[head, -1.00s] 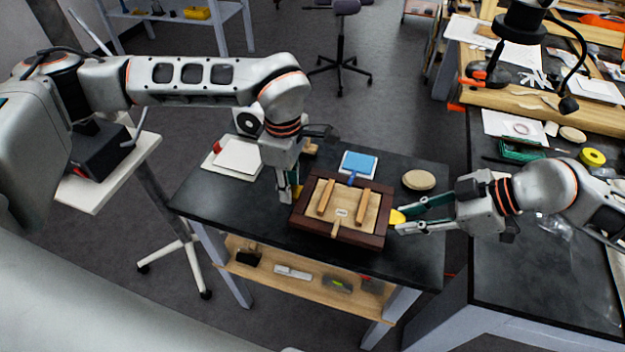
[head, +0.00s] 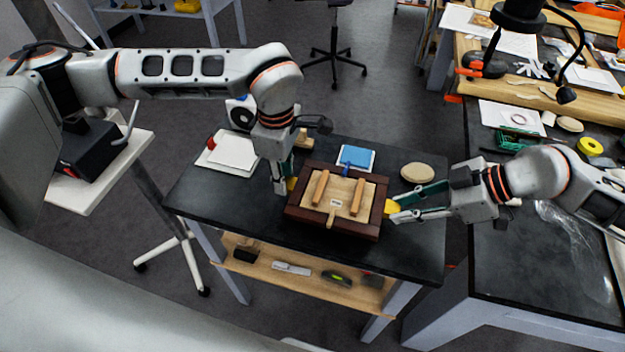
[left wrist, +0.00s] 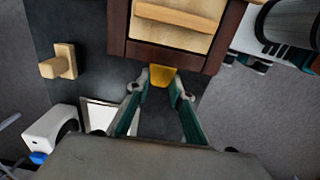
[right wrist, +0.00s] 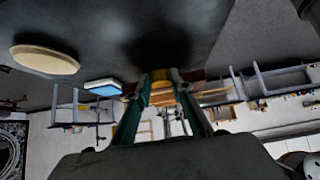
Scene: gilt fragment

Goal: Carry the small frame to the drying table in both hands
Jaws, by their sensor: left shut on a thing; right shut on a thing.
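The small frame (head: 373,221) has dark reddish-brown sides, a pale panel, two wooden bars and a small label. It appears roughly level over the dark table (head: 235,213); I cannot tell how large any gap beneath it is. My left gripper (head: 287,187) is shut on a yellow piece (left wrist: 160,77) at the frame's left side. My right gripper (head: 393,209) is shut on another yellow piece (right wrist: 163,78) at its right side. The frame's underside is hidden in the head view.
On the table, a blue pad (head: 358,157) lies behind the frame, a pale round disc (head: 417,173) at back right, white sheets (head: 234,152) at back left. A wooden block (left wrist: 60,62) stands near my left gripper. A cluttered workbench (head: 500,270) is at right.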

